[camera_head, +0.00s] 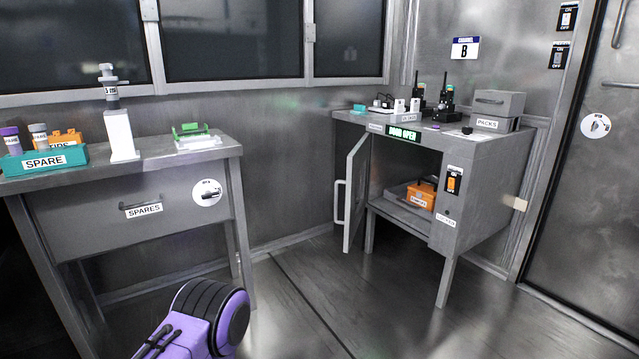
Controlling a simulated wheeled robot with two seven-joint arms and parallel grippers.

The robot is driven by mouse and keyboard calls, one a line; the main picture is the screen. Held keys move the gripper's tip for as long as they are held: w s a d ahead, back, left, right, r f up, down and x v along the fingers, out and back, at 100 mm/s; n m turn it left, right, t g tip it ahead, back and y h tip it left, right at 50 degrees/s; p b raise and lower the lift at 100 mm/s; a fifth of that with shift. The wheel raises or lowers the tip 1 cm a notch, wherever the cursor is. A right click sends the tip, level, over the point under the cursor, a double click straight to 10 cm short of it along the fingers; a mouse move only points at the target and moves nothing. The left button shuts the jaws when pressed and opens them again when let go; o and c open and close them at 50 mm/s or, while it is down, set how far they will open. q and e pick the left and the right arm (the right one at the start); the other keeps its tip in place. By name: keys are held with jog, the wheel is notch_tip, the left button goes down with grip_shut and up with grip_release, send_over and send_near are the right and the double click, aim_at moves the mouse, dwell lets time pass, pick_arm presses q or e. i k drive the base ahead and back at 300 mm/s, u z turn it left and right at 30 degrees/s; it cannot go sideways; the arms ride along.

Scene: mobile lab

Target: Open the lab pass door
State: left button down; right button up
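A large grey metal door (590,190) fills the right side of the camera_head view and is cut off by the picture's edge. It has a vertical handle (617,24) near the top, a horizontal bar (622,85) and a round white sign (595,126). It looks shut in its frame; no label in view names it as the lab pass door. A grey cabinet (480,195) stands left of it, with its small door (356,190) swung open and a "DOOR OPEN" sign (404,134) above the opening. Neither gripper is in view.
Two ON/OFF switches (567,17) (559,55) sit beside the large door; another (453,182) is on the cabinet. An orange box (421,195) lies inside. A "SPARES" table (130,200) stands left. The floor (390,310) between is clear. A purple part of my arm shows low.

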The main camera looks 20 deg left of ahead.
aim_at(357, 161)
jog(key=z, duration=1.35)
jog(key=i, duration=2.75)
jog(key=u, duration=2.6)
jog(key=i, duration=0.5)
